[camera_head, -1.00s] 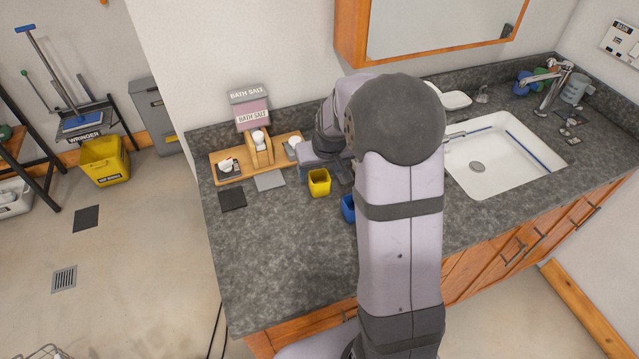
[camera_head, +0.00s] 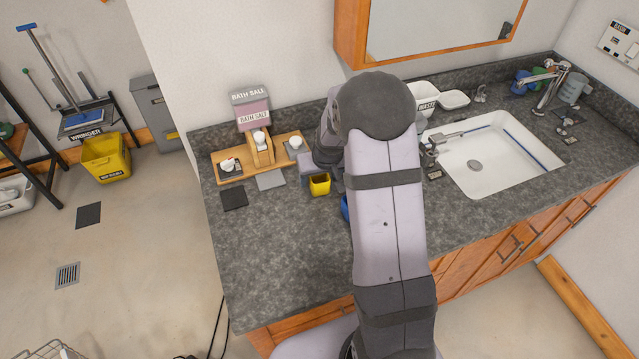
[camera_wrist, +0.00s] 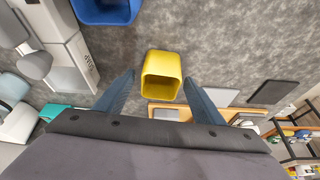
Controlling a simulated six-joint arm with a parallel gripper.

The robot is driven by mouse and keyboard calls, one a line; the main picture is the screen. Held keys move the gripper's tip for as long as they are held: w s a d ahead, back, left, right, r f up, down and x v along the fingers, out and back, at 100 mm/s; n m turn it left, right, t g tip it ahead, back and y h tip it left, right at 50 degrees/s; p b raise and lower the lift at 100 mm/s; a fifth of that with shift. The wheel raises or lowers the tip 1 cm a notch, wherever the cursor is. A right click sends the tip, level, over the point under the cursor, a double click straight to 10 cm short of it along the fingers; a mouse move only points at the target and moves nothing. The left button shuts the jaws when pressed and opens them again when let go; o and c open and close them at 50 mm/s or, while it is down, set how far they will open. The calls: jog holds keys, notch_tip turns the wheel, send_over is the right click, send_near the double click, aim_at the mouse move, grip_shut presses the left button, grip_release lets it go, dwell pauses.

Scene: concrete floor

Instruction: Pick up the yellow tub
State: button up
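The yellow tub (camera_head: 320,184) stands on the grey counter, left of my arm in the head view. In the wrist view the yellow tub (camera_wrist: 161,73) is in the middle, between and just beyond the fingertips of my gripper (camera_wrist: 158,78). The two fingers are spread wide apart, with clear gaps on both sides of the tub. I cannot tell how high the fingers are above the counter. In the head view my arm hides most of the gripper.
A blue tub (camera_wrist: 105,8) stands close by; my arm mostly hides it in the head view. A wooden tray (camera_head: 228,154) with small items and a bath salt box (camera_head: 252,108) stand behind. The sink (camera_head: 490,160) is at right. The counter's front left is clear.

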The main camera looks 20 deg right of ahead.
jog(key=c, duration=0.9)
jog(key=shift+c, duration=0.2)
jog(key=shift+r, duration=0.15)
